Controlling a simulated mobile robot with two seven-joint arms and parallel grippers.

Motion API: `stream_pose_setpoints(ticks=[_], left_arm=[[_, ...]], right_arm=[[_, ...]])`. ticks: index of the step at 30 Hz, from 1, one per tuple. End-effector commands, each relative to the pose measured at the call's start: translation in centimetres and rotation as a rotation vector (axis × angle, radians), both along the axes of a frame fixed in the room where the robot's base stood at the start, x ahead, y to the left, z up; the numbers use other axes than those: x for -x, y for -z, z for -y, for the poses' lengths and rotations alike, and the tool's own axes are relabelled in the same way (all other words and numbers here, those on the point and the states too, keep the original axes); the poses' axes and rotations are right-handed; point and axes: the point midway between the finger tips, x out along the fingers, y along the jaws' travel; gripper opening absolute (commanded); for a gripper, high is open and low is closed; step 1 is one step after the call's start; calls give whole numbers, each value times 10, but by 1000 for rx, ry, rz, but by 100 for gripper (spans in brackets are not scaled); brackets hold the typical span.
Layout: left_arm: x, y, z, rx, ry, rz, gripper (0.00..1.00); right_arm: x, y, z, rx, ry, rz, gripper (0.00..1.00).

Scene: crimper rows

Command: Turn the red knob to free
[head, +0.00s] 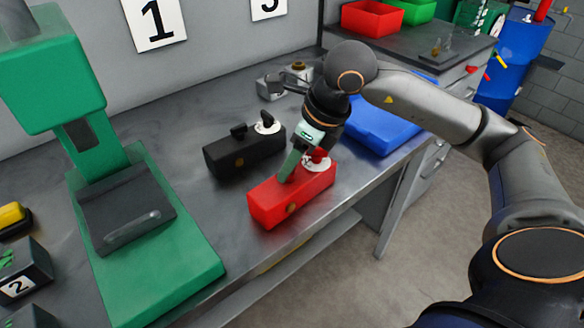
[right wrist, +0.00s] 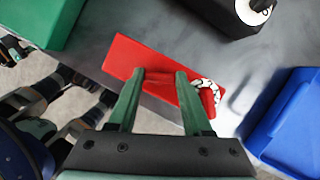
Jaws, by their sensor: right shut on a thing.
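A red box (head: 275,203) is near the front edge of the grey table. It also shows in the right wrist view (right wrist: 130,58). The red knob (head: 317,156) is at the right end of its top, over a white dial (head: 318,165) with dark marks. The knob also shows in the right wrist view (right wrist: 209,102); the mark it points to is too small to read. My right gripper (right wrist: 161,73) has its green fingers shut on a raised red part of the box's top, beside the knob and apart from it. My left gripper is not in view.
A black box (head: 243,154) with a black knob and white dial stands behind the red box. A grey box (head: 272,89) is farther back. A blue tray (head: 375,130) is to the right, a green press (head: 150,250) to the left. Bare table lies between.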

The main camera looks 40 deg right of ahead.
Motion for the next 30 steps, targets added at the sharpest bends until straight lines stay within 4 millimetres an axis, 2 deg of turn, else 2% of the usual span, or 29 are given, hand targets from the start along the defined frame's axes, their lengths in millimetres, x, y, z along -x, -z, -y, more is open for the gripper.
stream_pose_setpoints(ticks=[2, 9, 30], left_arm=[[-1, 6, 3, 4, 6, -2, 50], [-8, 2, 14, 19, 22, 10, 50], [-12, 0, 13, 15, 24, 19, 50]], right_arm=[[-1, 2, 1, -2, -71, 5, 0], [-2, 0, 2, -3, -299, 3, 0], [-6, -2, 3, -2, -943, 3, 0]])
